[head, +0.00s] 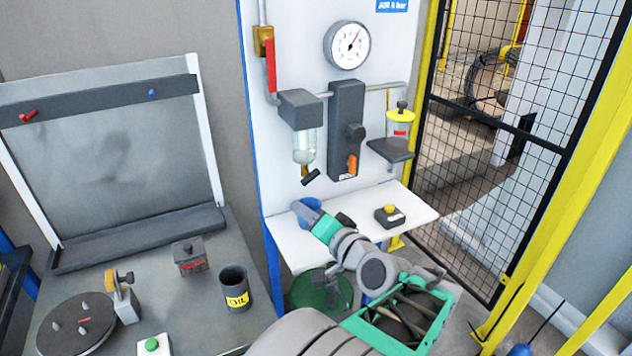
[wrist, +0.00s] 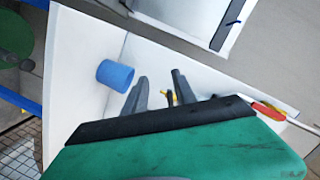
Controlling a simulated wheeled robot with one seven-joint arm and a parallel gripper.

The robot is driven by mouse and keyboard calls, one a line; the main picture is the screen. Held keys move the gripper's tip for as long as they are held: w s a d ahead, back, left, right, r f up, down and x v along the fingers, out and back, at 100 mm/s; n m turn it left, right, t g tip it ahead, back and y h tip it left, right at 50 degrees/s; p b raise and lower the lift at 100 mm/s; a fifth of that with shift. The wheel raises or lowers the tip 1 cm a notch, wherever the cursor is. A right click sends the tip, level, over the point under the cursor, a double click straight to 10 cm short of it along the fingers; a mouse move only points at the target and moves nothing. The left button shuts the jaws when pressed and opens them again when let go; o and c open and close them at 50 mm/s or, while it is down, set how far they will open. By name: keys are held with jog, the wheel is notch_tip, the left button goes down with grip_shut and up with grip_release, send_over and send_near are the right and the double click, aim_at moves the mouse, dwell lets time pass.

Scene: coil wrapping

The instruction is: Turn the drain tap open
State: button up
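The drain tap (head: 310,177) has a small black handle, tilted, below the clear filter bowl (head: 304,148) on the white panel. In the wrist view, a small yellow-and-black piece that looks like the tap (wrist: 171,96) shows between and beyond my fingers. My gripper (wrist: 160,78) is open, its two grey fingers apart with nothing held. In the head view its green body is over the white shelf, below the tap; the fingers are hard to make out there. Whether any finger touches the tap cannot be told.
A blue cup (wrist: 115,75) stands on the white shelf (head: 420,210) close to my gripper. The regulator (head: 346,130) with an orange lever and a red-handled valve (head: 271,65) are on the panel.

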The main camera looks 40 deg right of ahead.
aim_at(312, 179)
jog(key=s+d+r+m+t+h, duration=0.1)
jog(key=s+d+r+m+h, duration=0.1)
jog(key=s+d+r, duration=0.15)
jog(key=x, duration=0.2)
jog(key=p+x, duration=0.1)
jog(key=x, duration=0.2)
jog(key=p+x, duration=0.1)
jog(key=x, duration=0.2)
jog(key=shift+d+r, duration=0.15)
jog(key=shift+d, duration=0.15)
jog(key=shift+c, duration=0.4)
grip_shut()
